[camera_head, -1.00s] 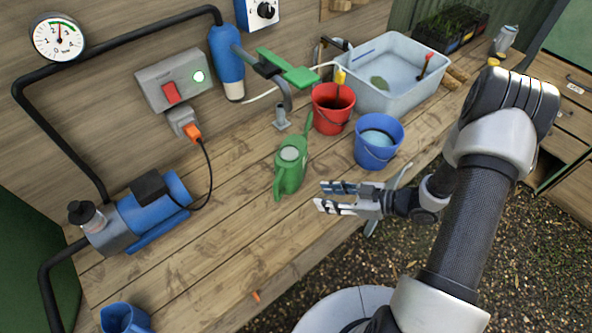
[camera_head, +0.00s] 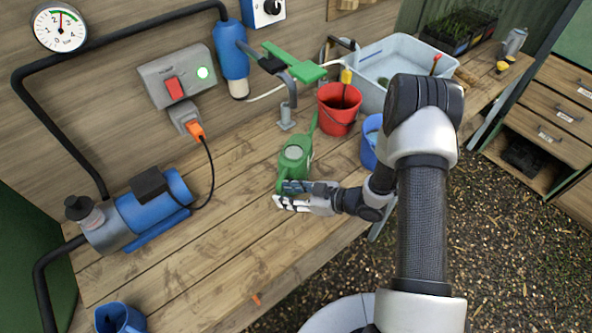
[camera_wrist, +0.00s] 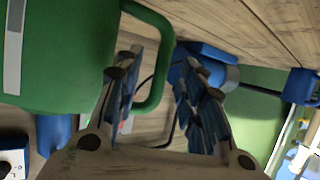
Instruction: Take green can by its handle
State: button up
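The green can (camera_head: 294,160) stands upright on the wooden bench, left of the red bucket. In the wrist view its green body (camera_wrist: 60,60) fills the left side, and its looped handle (camera_wrist: 161,62) reaches out to the right. My gripper (camera_head: 282,195) is at the near side of the can, overlapping its lower part in the head view. In the wrist view my gripper (camera_wrist: 158,62) is open, with the outer bar of the handle showing between its fingers. The left finger covers part of the handle loop. I cannot tell whether a finger touches it.
A red bucket (camera_head: 337,122) and a blue bucket (camera_head: 368,152), partly hidden by my arm, stand right of the can. A blue pump (camera_head: 150,212) is at the left, and a blue jug (camera_head: 119,318) at the lower left. The bench (camera_head: 215,250) is mostly clear in front.

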aim_at(279, 192)
jog(key=x, duration=0.3)
jog(key=shift+a+f, duration=0.15)
jog(key=shift+c, duration=0.2)
grip_shut()
dwell(0.8)
jog(key=shift+w+r, duration=0.1)
jog(key=shift+r, duration=0.1)
